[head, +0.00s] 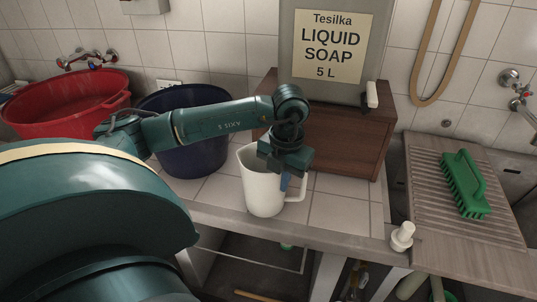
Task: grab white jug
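The white jug (262,190) stands upright on the tiled counter, its spout to the left and its handle (298,186) to the right. My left gripper (286,181) points down at the jug's right side, by the handle. Its body covers part of the jug's rim, and a blue fingertip shows in front of the jug wall near the handle. The gap between the fingers is hidden, so I cannot tell whether they are closed on the jug. My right gripper is out of view.
A dark blue tub (190,158) and a red tub (66,103) stand to the left. Behind the jug, a liquid soap container (336,84) sits on a brown wooden box (345,140). A green brush (464,186) lies on the ribbed board (422,208) at right. A white cap-like object (402,236) sits at the front edge.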

